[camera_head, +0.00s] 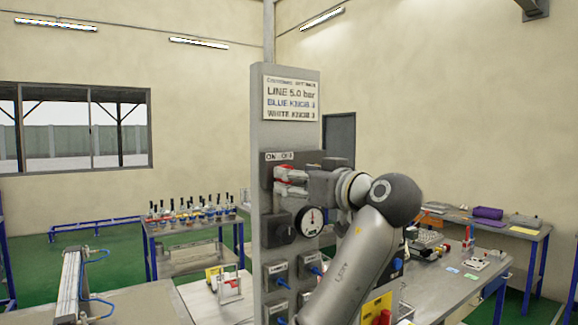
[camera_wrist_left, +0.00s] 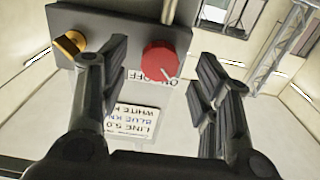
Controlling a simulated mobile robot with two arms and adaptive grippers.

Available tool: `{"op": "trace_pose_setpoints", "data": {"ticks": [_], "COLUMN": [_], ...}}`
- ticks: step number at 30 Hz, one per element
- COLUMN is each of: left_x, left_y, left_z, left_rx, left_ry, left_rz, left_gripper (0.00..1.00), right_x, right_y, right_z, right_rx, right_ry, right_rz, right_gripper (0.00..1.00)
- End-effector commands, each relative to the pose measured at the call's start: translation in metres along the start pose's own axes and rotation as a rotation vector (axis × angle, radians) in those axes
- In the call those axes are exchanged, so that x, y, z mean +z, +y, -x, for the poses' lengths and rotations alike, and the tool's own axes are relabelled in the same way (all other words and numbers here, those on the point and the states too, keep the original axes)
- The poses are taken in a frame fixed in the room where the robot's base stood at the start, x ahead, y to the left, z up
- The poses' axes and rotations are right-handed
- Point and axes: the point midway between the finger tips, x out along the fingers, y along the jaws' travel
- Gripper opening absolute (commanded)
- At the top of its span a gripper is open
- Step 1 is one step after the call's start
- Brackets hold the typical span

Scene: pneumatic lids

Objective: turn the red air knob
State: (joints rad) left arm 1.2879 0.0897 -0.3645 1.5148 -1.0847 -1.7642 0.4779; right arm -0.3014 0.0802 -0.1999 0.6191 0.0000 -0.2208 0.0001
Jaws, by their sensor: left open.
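The red air knob (camera_wrist_left: 166,58) is on a grey box under an ON-OFF label (camera_wrist_left: 145,76), which appears upside down in the left wrist view. A short white mark shows on the knob's rim. In the head view, part of the red knob (camera_head: 289,172) shows on the grey panel (camera_head: 256,140). My left gripper (camera_head: 298,181) is in front of it and hides some of it. In the left wrist view, my open gripper (camera_wrist_left: 163,68) has a finger on each side of the knob, with visible gaps. Contact cannot be told. My right gripper is not in view.
A brass fitting (camera_wrist_left: 70,43) sits on the box near one finger. Benches with parts stand behind (camera_head: 190,224) and at right (camera_head: 488,271). Green floor shows at left.

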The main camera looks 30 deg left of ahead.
Motion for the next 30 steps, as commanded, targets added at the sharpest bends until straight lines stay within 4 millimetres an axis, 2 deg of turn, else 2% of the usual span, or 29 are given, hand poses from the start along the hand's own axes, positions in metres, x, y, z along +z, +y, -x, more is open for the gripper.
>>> {"op": "trace_pose_setpoints", "data": {"ticks": [1,7,18,28,30], "left_x": [-0.004,-0.001,0.001,0.001,0.001], "left_y": [-0.001,0.0,0.0,0.0,0.0], "left_z": [-0.01,-0.03,-0.035,-0.035,-0.035], "left_rx": [-0.003,-0.001,0.001,0.001,0.001], "left_ry": [-0.001,-0.001,0.0,0.0,0.0], "left_rz": [-0.003,-0.002,0.0,0.0,-0.001], "left_gripper": [0.57,0.57,0.57,0.15,0.12], "right_x": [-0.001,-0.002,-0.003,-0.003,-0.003], "right_y": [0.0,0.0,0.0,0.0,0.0], "right_z": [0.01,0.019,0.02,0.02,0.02], "right_rx": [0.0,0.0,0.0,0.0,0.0], "right_ry": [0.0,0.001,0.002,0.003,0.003], "right_rz": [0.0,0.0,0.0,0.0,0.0], "right_gripper": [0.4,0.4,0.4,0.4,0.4]}}
